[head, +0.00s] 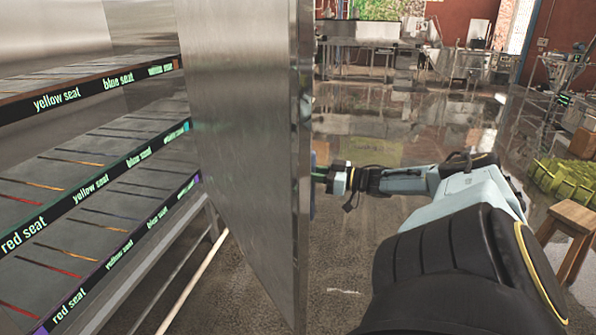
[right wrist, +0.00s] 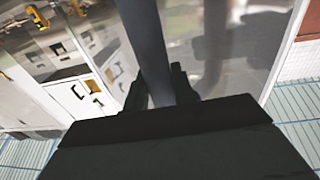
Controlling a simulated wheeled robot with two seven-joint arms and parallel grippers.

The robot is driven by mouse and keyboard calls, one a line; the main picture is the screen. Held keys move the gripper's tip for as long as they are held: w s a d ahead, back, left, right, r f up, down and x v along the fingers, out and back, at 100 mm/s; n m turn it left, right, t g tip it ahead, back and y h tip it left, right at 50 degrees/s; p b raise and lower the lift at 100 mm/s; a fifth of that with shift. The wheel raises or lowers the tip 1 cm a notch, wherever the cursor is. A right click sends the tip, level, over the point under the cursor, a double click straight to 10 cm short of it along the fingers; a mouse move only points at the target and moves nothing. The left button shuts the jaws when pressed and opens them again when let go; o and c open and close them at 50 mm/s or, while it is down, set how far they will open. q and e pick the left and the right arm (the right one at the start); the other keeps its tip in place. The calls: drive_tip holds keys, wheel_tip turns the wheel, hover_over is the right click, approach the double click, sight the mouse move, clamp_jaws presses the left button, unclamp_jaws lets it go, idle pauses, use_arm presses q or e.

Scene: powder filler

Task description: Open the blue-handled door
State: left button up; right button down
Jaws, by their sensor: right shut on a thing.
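The metal door (head: 240,120) stands swung out from the cabinet, its narrow edge towards me. A small bluish part of its handle (head: 312,172) shows just past that edge in the head view; most of the handle is hidden behind the door. My right gripper (head: 324,174) reaches in from the right to the handle on the far face. In the right wrist view the handle is a dark bar (right wrist: 148,45) running down between the two dark fingers of my right gripper (right wrist: 158,88), which is shut on it. My left gripper is in neither view.
Inside the open cabinet, tiered shelves (head: 95,150) carry labels such as "red seat", "yellow seat" and "blue seat". Shiny bare floor (head: 385,115) lies beyond the door.

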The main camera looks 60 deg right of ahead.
drive_tip(key=shift+s+d+r+b, duration=0.1)
drive_tip(key=shift+s+d+b, duration=0.15)
drive_tip(key=shift+d, duration=0.4)
drive_tip(key=shift+s+d+r+b, duration=0.1)
drive_tip(key=shift+s+d, duration=0.2)
drive_tip(key=shift+d, duration=0.35)
drive_tip(key=c, duration=1.2)
unclamp_jaws()
drive_tip(key=shift+a, duration=0.1)
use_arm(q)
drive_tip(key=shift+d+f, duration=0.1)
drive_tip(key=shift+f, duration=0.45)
use_arm(e)
drive_tip(key=shift+f, duration=0.1)
drive_tip(key=shift+s, duration=0.1)
use_arm(q)
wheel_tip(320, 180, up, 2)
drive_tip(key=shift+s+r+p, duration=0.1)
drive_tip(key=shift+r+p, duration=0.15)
drive_tip(key=shift+p, duration=1)
use_arm(e)
drive_tip(key=s+d, duration=0.2)
drive_tip(key=s, duration=1.1)
drive_tip(key=shift+d, duration=0.3)
